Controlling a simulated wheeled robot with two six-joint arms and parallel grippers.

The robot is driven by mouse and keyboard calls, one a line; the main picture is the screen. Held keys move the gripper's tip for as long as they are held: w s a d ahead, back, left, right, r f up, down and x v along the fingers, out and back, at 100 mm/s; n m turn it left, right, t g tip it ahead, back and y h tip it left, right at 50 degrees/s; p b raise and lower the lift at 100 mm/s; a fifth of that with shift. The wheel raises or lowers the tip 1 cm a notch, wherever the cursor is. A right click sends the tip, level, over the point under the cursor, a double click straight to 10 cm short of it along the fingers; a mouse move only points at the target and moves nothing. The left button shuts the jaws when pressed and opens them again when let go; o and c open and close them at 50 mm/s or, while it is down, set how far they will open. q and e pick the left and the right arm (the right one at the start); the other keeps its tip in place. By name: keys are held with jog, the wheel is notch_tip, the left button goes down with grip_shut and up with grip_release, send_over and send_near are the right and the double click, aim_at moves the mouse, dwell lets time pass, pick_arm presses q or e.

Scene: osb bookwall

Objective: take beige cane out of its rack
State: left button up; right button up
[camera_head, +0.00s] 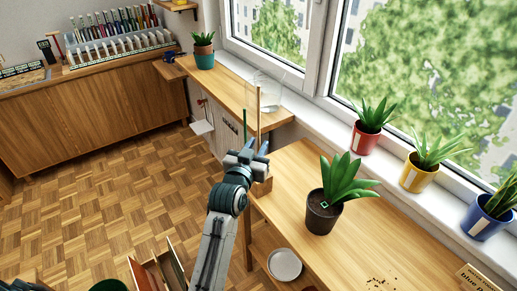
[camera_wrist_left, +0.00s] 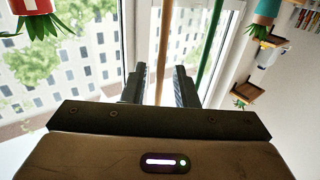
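The beige cane (camera_head: 258,103) stands upright by the window-side shelf in the head view. In the left wrist view the beige cane (camera_wrist_left: 162,50) runs between the two fingers, with a visible gap on each side. My left gripper (camera_head: 254,152) is open around it; its tips show in the wrist view (camera_wrist_left: 160,82). A green cane (camera_head: 245,125) stands just left of the beige one; in the wrist view the green cane (camera_wrist_left: 208,55) is outside the fingers. The rack is mostly hidden by my gripper; a wooden part (camera_head: 263,186) shows below it. My right gripper is out of view.
A clear glass vessel (camera_head: 268,92) stands close behind the canes. A dark plant pot (camera_head: 322,213) stands on the wooden table to the right. Red, yellow and blue pots line the windowsill. A white bowl (camera_head: 284,264) sits lower down. The parquet floor (camera_head: 100,205) at left is clear.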

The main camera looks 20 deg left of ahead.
pick_arm(q)
jog(key=shift+w, duration=0.9)
jog(key=shift+s, duration=0.1)
jog(key=shift+c, duration=0.3)
grip_shut()
